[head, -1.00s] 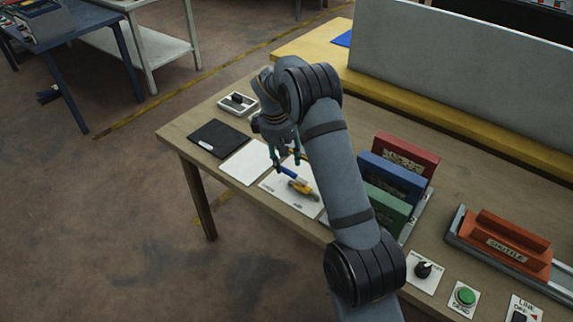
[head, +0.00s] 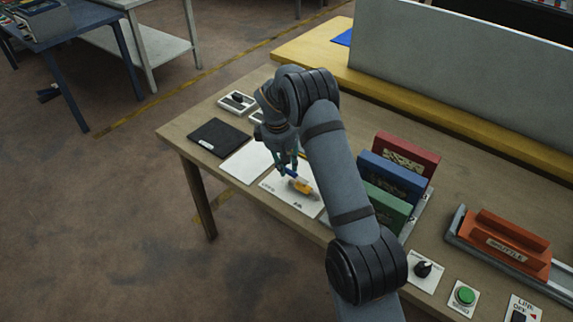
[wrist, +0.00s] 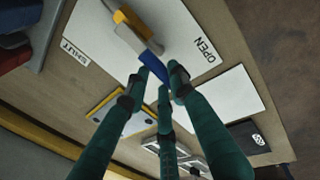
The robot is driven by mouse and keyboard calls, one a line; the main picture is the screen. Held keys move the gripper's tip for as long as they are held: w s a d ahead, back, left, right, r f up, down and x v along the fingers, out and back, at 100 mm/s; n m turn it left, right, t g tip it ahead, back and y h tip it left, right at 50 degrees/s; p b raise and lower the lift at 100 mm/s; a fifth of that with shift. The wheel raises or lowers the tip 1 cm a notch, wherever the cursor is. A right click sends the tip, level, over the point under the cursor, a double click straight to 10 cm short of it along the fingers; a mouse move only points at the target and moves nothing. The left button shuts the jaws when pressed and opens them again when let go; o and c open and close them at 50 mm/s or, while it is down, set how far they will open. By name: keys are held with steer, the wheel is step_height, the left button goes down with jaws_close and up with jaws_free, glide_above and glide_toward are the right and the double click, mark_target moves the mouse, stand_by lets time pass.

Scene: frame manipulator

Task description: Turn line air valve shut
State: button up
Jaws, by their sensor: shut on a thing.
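The line air valve (head: 303,187) has a yellow and grey body on a white plate (head: 312,205) marked OPEN and SHUT. It also shows at the top of the wrist view (wrist: 135,30). Its blue handle (wrist: 155,52) runs from the body down between my fingertips. My gripper (head: 289,169) is low over the plate in the head view, with its fingers closed on the handle. In the wrist view, three green fingers (wrist: 163,78) meet around the handle's end. SHUT reads at the left of the plate and OPEN at the right. The handle's tip is partly hidden by the fingers.
A blank white sheet (head: 243,166) and a black pad (head: 218,139) lie left of the plate. Red (head: 410,153), blue (head: 387,181) and green (head: 388,206) upright blocks stand in a rack to the right. An orange shuttle (head: 505,247) and a green button (head: 465,295) are further right.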

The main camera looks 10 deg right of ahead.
jaws_close()
